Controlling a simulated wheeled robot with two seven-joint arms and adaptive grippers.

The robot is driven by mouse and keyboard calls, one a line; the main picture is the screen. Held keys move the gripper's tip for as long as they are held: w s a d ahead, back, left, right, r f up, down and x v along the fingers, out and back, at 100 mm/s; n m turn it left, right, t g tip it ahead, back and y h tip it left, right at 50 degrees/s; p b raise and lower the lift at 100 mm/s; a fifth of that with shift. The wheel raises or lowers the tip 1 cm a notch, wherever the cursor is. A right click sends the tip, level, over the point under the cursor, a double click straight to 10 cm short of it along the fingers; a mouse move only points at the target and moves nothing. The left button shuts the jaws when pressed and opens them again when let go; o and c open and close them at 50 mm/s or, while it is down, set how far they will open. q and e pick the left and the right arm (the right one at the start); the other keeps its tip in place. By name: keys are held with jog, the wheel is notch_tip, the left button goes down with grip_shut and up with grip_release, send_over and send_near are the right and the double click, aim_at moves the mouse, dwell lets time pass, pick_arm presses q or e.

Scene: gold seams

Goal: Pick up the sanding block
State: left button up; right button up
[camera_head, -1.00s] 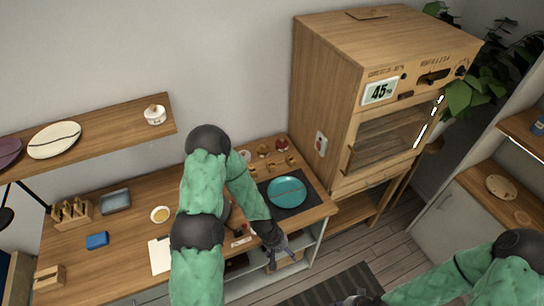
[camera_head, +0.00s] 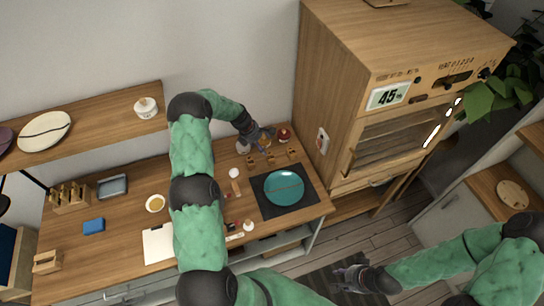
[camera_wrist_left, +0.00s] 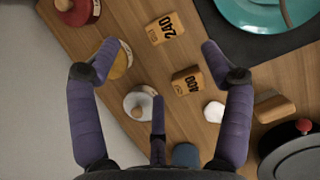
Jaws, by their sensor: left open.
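Small wooden sanding blocks lie on the bench. In the left wrist view one is marked 240 (camera_wrist_left: 161,32) and one 400 (camera_wrist_left: 186,80). In the head view, small blocks (camera_head: 270,158) sit in a row behind the teal plate. My left gripper (camera_head: 262,139) is over the back of the bench by the jars. In the wrist view it (camera_wrist_left: 160,55) is open and empty, with the blocks below and between its spread fingers. My right gripper (camera_head: 350,279) is low at the front, away from the bench; its jaws are unclear.
White, amber and red-topped jars (camera_head: 284,135) stand behind the blocks, close to my left fingers. The teal plate (camera_head: 284,188) lies on a dark mat (camera_head: 312,197). A wooden kiln cabinet (camera_head: 345,100) rises to the right. A blue block (camera_head: 94,226) lies far left.

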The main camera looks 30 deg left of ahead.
aim_at(270, 156)
pick_arm(q)
jog(key=x, duration=0.4)
jog(key=shift+d+f, duration=0.15)
jog(key=shift+f, duration=0.25)
jog(key=shift+p+x, duration=0.7)
jog(key=shift+x, duration=1.6)
jog(key=shift+s, duration=0.1)
jog(key=c, duration=1.3)
